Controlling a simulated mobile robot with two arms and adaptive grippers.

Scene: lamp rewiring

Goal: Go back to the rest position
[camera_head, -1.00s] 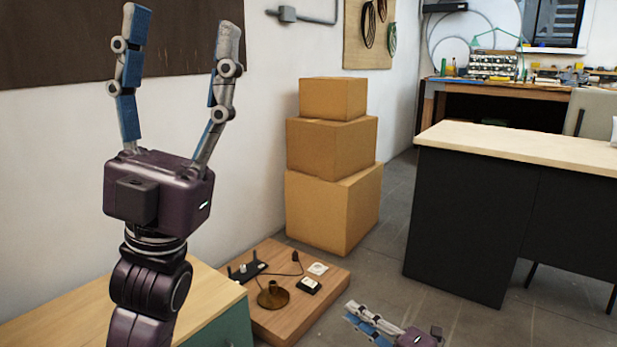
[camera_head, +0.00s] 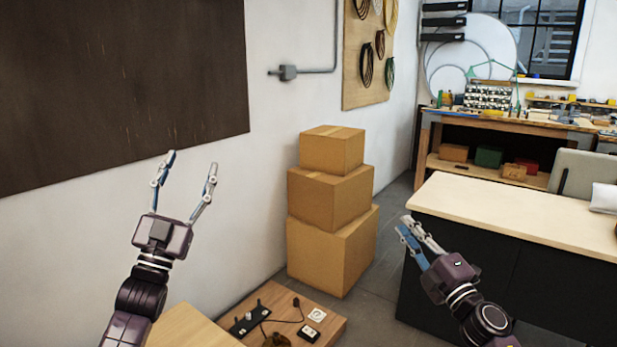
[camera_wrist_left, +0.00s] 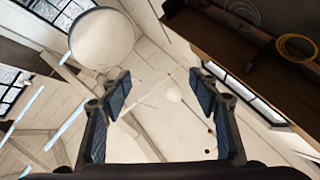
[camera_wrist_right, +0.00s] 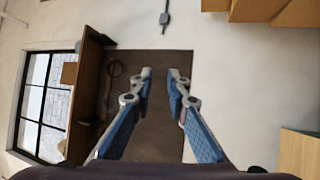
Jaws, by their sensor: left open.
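My left gripper (camera_head: 191,162) is raised in front of the white wall, below and beside the dark wall panel, fingers pointing up. In the left wrist view its fingers (camera_wrist_left: 159,82) are spread wide with nothing between them. My right gripper (camera_head: 407,224) is at the right, in front of the near-left corner of the pale-topped counter, fingers pointing up and left. In the right wrist view its fingers (camera_wrist_right: 160,76) are nearer together, with a gap and nothing held. Both grippers are clear of the lamp parts.
Stacked cardboard boxes (camera_head: 330,195) stand by the wall. The counter (camera_head: 520,213) is at right.

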